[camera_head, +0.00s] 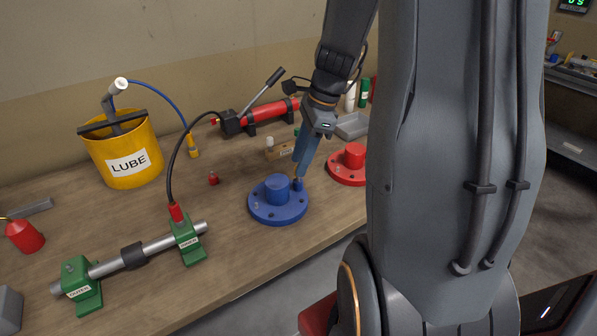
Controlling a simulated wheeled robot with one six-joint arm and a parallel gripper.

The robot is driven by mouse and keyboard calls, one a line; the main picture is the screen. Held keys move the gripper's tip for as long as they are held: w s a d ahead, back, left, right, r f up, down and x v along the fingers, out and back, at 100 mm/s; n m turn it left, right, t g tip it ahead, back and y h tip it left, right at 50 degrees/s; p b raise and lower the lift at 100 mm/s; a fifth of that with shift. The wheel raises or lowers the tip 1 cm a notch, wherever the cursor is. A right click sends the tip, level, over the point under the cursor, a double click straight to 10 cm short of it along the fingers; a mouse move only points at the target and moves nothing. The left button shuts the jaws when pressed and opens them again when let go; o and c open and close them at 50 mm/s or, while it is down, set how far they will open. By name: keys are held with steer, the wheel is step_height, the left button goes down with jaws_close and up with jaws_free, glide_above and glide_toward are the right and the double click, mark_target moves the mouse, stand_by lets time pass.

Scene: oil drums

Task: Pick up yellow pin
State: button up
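My gripper (299,178) reaches down from the arm to the right rim of the blue flange (278,212), beside its raised round hub. The gripper's tip is small and seen edge-on, so I cannot tell whether it is open or shut. A small orange-yellow spot shows at the tip, but I cannot tell whether it is a pin or part of the gripper. No yellow pin is clearly seen elsewhere. Small holes or studs ring the blue flange.
A red flange (347,175) lies right of the blue one. A yellow LUBE bucket (125,165), a green-ended cylinder stand (190,248), a red hand pump (272,112) and a grey tray (352,126) stand around. The bench front between them is clear.

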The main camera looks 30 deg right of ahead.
steer(key=shift+p+x, duration=0.3)
steer(key=shift+x, duration=1.35)
steer(key=shift+s+d, duration=0.1)
jaws_close()
steer(key=shift+r, duration=0.1)
